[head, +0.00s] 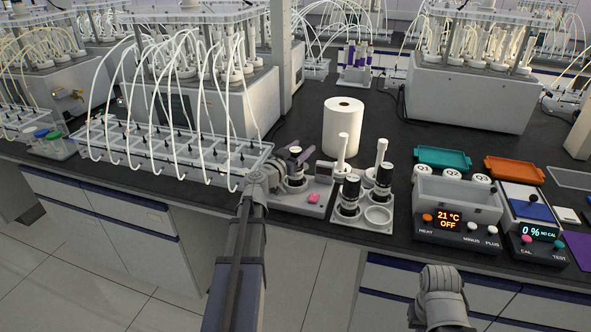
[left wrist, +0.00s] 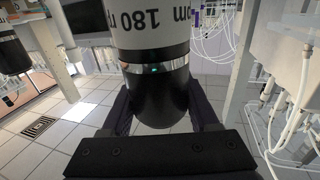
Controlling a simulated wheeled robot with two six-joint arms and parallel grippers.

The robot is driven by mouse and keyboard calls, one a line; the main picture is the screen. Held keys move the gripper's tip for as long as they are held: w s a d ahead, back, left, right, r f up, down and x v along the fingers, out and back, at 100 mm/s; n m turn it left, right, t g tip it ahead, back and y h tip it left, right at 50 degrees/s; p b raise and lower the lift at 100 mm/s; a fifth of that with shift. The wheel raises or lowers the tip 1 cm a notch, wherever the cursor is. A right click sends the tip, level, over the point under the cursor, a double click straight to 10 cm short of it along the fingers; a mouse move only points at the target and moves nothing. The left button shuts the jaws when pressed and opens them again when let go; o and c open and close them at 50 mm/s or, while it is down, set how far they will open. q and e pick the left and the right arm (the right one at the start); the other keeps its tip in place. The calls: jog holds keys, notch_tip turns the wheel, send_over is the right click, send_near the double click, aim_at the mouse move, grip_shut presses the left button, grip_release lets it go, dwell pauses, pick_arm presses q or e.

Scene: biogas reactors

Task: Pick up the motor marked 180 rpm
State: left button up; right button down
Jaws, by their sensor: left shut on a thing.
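My left gripper (head: 292,168) is shut on a motor with a black lower body and a white upper part. In the left wrist view, the motor (left wrist: 150,35) reads "180 rp" upside down between the fingers of the left gripper (left wrist: 163,108). In the head view, the held motor (head: 295,179) is partly hidden by the gripper, over a grey device with a pink button (head: 313,198). I cannot tell whether it touches that device. Of my right arm, only a grey link shows at the bottom; its fingers do not show.
Two more black-and-white motors, one nearer (head: 350,190) and one farther (head: 383,178), stand in a light holder (head: 372,223) with an empty round spot. A paper roll (head: 343,128) is behind. A heating bath (head: 457,203) stands right. A tubed rack (head: 165,155) stands left.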

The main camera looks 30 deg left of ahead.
pick_arm(q)
grip_shut()
jog(key=shift+r, duration=0.1)
dwell(0.5)
